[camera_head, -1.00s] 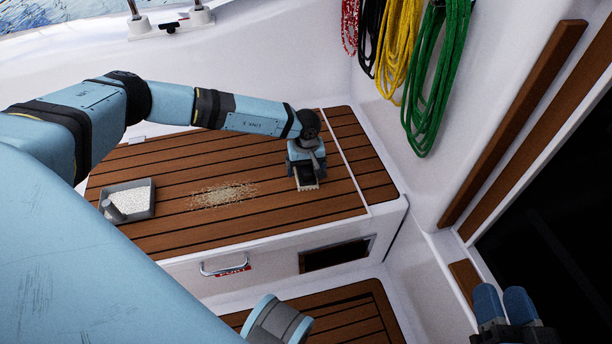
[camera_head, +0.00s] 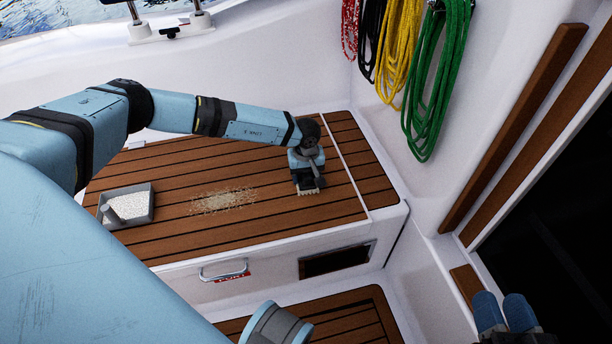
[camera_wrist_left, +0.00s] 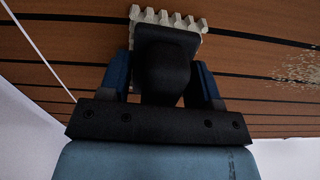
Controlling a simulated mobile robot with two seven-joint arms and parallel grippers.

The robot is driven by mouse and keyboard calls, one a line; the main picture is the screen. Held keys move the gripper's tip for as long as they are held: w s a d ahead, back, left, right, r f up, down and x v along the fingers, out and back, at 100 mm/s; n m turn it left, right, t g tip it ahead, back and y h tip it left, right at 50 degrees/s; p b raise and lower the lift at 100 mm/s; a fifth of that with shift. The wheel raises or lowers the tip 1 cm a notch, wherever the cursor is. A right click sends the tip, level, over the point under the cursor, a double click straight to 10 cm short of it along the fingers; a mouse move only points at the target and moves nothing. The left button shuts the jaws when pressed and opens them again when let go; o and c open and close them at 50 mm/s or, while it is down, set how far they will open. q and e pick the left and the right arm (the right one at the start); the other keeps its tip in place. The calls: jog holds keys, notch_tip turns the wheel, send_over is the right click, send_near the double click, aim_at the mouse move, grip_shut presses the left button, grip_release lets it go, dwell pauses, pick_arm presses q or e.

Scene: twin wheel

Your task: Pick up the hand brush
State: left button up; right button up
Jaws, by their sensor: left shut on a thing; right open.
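The hand brush (camera_head: 307,187) has a dark body and pale bristle tufts. It is at the right part of the slatted wooden bench top, under my left gripper (camera_head: 306,173). In the left wrist view the brush (camera_wrist_left: 165,60) sits between the two blue fingers of the left gripper (camera_wrist_left: 168,80), which is shut on it. The bristles point away from the gripper, close to the slats; I cannot tell whether they touch. My right gripper (camera_head: 503,312) is open and empty at the lower right, far from the brush.
A grey dustpan (camera_head: 146,207) lies at the left of the bench top (camera_head: 270,223). A patch of pale crumbs (camera_head: 224,199) lies between it and the brush. Coiled ropes (camera_head: 436,85) hang on the white wall at the right. A drawer handle (camera_head: 223,273) is on the bench front.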

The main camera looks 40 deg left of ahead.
pick_arm(q)
notch_tip(320, 180, up, 20)
jog(key=p, duration=0.6)
pick_arm(e)
notch_tip(320, 180, up, 10)
jog(key=t, duration=0.4)
jog(key=shift+s+d+f+m, duration=0.15)
jog(key=shift+d+f+m, duration=0.1)
jog(key=shift+d+m, duration=0.15)
pick_arm(q)
jog(key=shift+f, duration=0.15)
